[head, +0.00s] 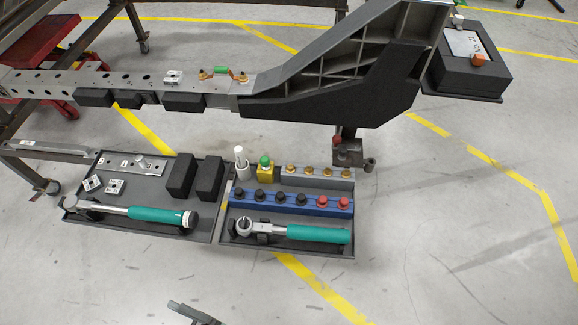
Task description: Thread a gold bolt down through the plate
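Several gold bolts (313,170) stand heads up in a grey rack (340,184) in the right tray. A silver plate with holes (115,162) lies in the left tray, and a small light plate (172,77) sits on top of the chassis rail (130,80). I cannot tell which plate is meant. Two gold pieces, one of them (203,75), stand on the rail beside a green-and-orange part (222,71). A grey piece at the bottom edge, probably my gripper (193,313), is mostly cut off. It is well apart from the trays, and its fingers cannot be made out.
The right tray has a blue rack (290,206) of black and red knobs and a teal-handled wrench (315,234). Bare floor lies in front and right.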

